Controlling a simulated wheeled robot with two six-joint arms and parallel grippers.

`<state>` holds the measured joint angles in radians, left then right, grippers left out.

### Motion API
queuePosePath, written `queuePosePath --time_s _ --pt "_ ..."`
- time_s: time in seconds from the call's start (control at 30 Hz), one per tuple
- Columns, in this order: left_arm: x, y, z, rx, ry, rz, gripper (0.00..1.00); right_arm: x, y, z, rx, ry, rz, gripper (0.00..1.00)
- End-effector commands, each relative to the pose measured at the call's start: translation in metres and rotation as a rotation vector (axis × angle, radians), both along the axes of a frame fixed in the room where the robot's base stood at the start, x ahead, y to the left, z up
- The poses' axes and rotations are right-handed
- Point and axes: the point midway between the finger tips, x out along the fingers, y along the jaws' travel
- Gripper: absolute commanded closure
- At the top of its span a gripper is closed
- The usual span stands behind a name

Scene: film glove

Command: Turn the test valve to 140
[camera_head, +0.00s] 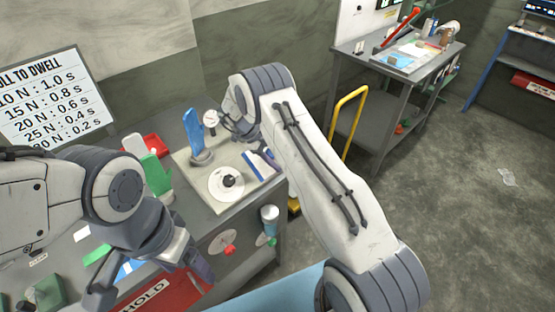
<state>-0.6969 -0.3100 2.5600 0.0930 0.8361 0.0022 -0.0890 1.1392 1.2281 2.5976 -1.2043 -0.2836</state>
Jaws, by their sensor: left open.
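A round white dial with a black knob (228,182) lies on a pale plate on the bench top. A round dial with a red centre (229,249) is on the bench front below it. Neither has a readable label or numbers here, so I cannot tell which is the test valve. My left gripper (150,276) is open in front of the bench's left part, its fingers pointing down, left of both dials. My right gripper (235,126) is over the back of the plate, mostly hidden by my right arm; its jaws are unclear.
A blue glove form (195,132) stands behind the white dial, and a green glove (156,177) stands left of it. A red tray (153,144) is behind the green glove. A yellow rail (346,120) and a second table (400,72) stand at right. The right floor is mostly clear.

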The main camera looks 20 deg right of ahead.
Motion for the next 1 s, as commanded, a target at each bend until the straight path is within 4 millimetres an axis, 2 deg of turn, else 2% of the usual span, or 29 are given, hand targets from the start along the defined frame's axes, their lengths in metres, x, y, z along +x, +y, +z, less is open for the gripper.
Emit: queuePosePath --time_s 0.07,0.47,0.73,1.0 --pt "0.000 0.000 0.000 0.000 0.000 0.000 0.24 0.000 0.000 0.000 0.000 0.001 -0.001 0.24" --pt "0.000 0.000 -0.004 0.000 0.000 0.000 0.24 0.003 0.004 0.004 0.000 -0.003 0.003 0.24" --pt "0.000 0.000 -0.023 0.000 0.000 -0.001 0.24 0.017 0.030 0.043 0.001 -0.006 0.003 0.24" --pt "0.000 0.000 -0.032 0.000 0.000 -0.002 0.24 0.028 0.050 0.078 0.000 -0.002 0.002 0.24"
